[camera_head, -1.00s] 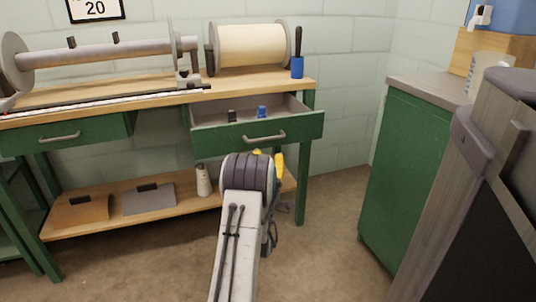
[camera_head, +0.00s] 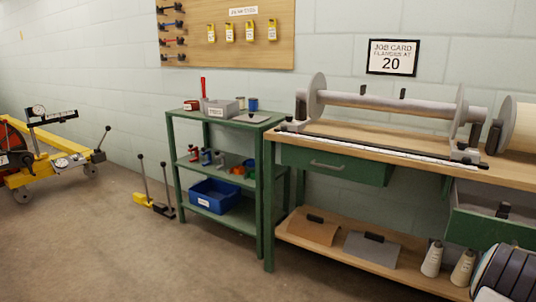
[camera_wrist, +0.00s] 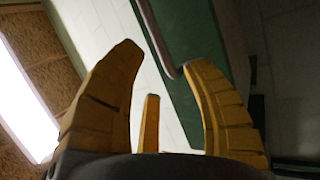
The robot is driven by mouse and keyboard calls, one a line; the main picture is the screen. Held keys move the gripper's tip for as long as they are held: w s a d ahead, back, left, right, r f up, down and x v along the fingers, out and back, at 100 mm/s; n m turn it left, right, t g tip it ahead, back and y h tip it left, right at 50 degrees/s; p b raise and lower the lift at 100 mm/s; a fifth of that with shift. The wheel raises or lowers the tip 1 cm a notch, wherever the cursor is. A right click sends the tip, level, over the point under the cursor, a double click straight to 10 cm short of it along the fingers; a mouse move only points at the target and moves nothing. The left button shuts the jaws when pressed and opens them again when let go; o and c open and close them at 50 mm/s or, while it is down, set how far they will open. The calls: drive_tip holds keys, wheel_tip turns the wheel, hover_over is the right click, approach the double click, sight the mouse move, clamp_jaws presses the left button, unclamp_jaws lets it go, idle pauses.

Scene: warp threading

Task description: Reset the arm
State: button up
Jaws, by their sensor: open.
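My gripper (camera_wrist: 163,62) shows in the wrist view with its yellow fingers spread apart and nothing between them. Beyond the fingers is a green panel (camera_wrist: 205,30) with a curved metal handle (camera_wrist: 158,35); I cannot tell whether a finger touches the handle. In the head view only the rounded grey and dark top of my arm shows at the lower right corner, and the gripper is out of that view.
The workbench (camera_head: 405,137) has a pulled-out right drawer (camera_head: 478,228) close to my arm, and a closed left drawer (camera_head: 335,166). A green shelf unit (camera_head: 222,163) stands left of it. A yellow machine (camera_head: 50,172) is at far left. The floor in front is clear.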

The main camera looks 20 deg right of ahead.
drive_tip(key=w+r+y+p, duration=0.1)
drive_tip(key=w+r, duration=0.1)
drive_tip(key=w+a+r+t+p, duration=0.1)
drive_tip(key=w+r+p, duration=0.1)
drive_tip(key=w, duration=0.1)
drive_tip(key=w+a+r+t+y+p, duration=0.1)
drive_tip(key=w+r, duration=0.2)
drive_tip(key=shift+a+y, duration=0.1)
drive_tip(key=shift+y, duration=0.2)
drive_tip(key=w+a+r+t+y+p, duration=0.3)
drive_tip(key=w+a+r+y+p, duration=0.5)
drive_tip(key=w+a+r+p, duration=0.5)
drive_tip(key=w+a+r+g+y+p, duration=0.1)
drive_tip(key=a+r+y+p, duration=0.25)
drive_tip(key=a, duration=0.65)
drive_tip(key=w+a+r+y+p, duration=0.1)
drive_tip(key=a+r+y+p, duration=0.2)
drive_tip(key=a, duration=0.6)
drive_tip(key=s+a+r+g+y+p, duration=0.2)
drive_tip(key=s+a+r+g+p, duration=0.1)
drive_tip(key=s+a+p, duration=0.4)
drive_tip(key=s+a+r+g+y+p, duration=0.3)
drive_tip(key=s+a+r+p, duration=0.2)
drive_tip(key=s+a+p, duration=0.3)
drive_tip(key=s+a, duration=0.4)
drive_tip(key=a, duration=0.1)
drive_tip(key=shift+s+a+r+n+g, duration=0.2)
drive_tip(key=shift+s+r+n+g, duration=0.1)
drive_tip(key=shift+s+r, duration=0.1)
